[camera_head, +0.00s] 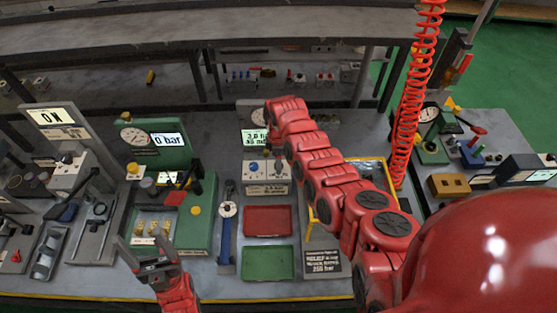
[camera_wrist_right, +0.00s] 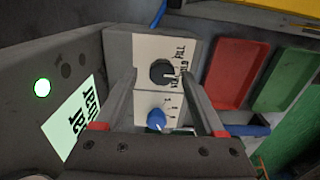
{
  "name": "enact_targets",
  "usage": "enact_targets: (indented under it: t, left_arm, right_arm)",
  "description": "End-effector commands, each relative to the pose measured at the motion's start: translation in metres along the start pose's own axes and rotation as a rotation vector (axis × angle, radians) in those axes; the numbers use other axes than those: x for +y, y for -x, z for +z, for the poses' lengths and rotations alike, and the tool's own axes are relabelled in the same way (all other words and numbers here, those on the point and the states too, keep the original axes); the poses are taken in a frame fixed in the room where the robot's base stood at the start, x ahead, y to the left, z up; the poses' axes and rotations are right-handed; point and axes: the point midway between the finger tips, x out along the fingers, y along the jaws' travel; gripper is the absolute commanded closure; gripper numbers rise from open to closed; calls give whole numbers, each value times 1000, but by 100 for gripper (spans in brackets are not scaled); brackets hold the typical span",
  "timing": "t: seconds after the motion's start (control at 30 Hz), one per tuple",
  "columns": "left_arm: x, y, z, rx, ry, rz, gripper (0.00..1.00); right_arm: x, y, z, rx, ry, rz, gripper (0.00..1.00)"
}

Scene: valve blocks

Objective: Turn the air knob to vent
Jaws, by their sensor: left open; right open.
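The air knob (camera_wrist_right: 162,72) is a black round knob on a pale panel, with labels beside it that include FILL and HOLD; its exact setting is hard to read. A blue knob (camera_wrist_right: 156,119) sits below it in the right wrist view. The control box (camera_head: 266,190) stands mid-bench in the head view, partly behind my right arm. My right gripper (camera_wrist_right: 160,76) is open, its two fingers on either side of the black knob in the picture; I cannot tell whether they touch it. My left gripper (camera_head: 148,248) is open and empty, low at the left.
A red tray (camera_head: 268,221) and a green tray (camera_head: 267,263) lie in front of the box. A display (camera_wrist_right: 72,122) stands close to the right gripper. A green gauge block (camera_head: 200,215) stands left of it. A red coiled hose (camera_head: 411,110) hangs at the right.

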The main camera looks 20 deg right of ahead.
Motion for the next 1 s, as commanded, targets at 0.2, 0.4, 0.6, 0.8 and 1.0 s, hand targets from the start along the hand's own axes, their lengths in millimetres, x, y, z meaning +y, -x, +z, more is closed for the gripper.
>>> enact_targets:
  t: [0.2, 0.4, 0.6, 0.8, 1.0]
  left_arm:
    - [0, -2, 0, 0, 0, 0, 29]
    - [0, -2, 0, 0, 0, 0, 29]
    - [0, -2, 0, 0, 0, 0, 29]
    - [0, -2, 0, 0, 0, 0, 29]
    - [0, -2, 0, 0, 0, 0, 29]
  right_arm:
    - [-1, -7, 0, 0, -1, -2, 29]
    - [-1, -8, 0, 1, -2, -1, 29]
    - [-1, -8, 0, 1, -2, -2, 54]
    - [-1, -8, 0, 1, -2, -2, 90]
    - [-1, -8, 1, 0, -3, -2, 100]
